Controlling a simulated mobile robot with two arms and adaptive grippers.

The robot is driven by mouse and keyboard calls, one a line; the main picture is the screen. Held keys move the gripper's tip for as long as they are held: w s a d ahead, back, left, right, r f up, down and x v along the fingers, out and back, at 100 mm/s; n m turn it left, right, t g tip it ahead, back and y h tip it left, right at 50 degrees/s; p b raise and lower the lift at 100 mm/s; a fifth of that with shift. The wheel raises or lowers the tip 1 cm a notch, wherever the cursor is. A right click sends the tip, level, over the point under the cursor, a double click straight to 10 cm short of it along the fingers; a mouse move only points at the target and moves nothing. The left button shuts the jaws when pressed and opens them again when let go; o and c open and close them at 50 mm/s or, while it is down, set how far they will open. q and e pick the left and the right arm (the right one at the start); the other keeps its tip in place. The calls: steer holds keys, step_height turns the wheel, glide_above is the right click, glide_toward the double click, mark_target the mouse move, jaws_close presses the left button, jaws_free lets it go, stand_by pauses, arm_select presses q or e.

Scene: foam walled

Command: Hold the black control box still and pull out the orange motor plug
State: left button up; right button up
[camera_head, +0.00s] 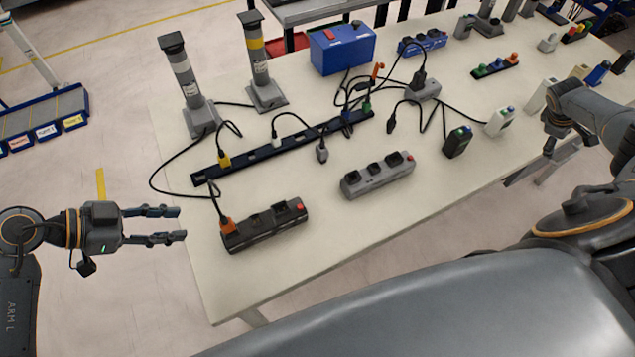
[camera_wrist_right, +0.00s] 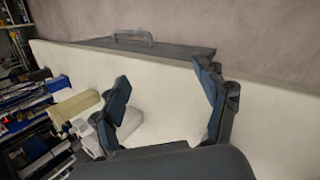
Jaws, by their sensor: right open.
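The black control box (camera_head: 265,226) lies near the front left edge of the table, with a small red button at its right end. The orange motor plug (camera_head: 227,225) sits at the box's left end, with a dark cable rising from it. My left gripper (camera_head: 184,224) is open and empty, left of the box and off the table's edge, apart from both. My right gripper (camera_head: 552,152) is at the far right, away from the box. In the right wrist view its fingers (camera_wrist_right: 165,90) are spread, with nothing held between them.
A long black strip (camera_head: 250,150) with several plugs lies behind the box. A grey power strip (camera_head: 378,175) is right of it. Two grey posts (camera_head: 187,85) stand behind, near a blue case (camera_head: 342,48). Cables cross the tabletop.

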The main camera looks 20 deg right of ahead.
steer(key=w+r+m+t, duration=0.2)
steer(key=w+r, duration=0.1)
steer(key=r, duration=0.9)
steer(key=w+r+n+t, duration=0.2)
steer(key=w+n+t, duration=0.15)
steer(key=w, duration=0.65)
steer(key=w+a+r+n+t, duration=0.2)
steer(key=w+a+n+t, duration=0.7)
steer(key=w+a+n, duration=0.65)
steer(key=w+a+n+t+y, duration=0.3)
steer(key=w+a+n+y, duration=0.3)
steer(key=a, duration=0.7)
steer(key=s+a+f+n+g+y, duration=0.1)
steer(key=s+a+n+g+y, duration=0.1)
steer(key=a+n+y, duration=0.75)
steer(key=s+a+f+n+g+y, duration=0.2)
steer(key=a+n+y, duration=0.15)
steer(key=a, duration=1.05)
steer(key=n+g+y, duration=0.1)
steer(key=n+g, duration=1.2)
steer(key=n, duration=0.2)
glide_toward(275, 214)
steer(key=shift+w+d, duration=0.2)
steer(key=shift+d, duration=0.4)
steer(key=shift+s+a+f, duration=0.1)
steer(key=shift+a+f, duration=0.1)
steer(key=shift+a, duration=0.05)
steer(key=x, duration=1.3)
steer(key=shift+f, duration=0.1)
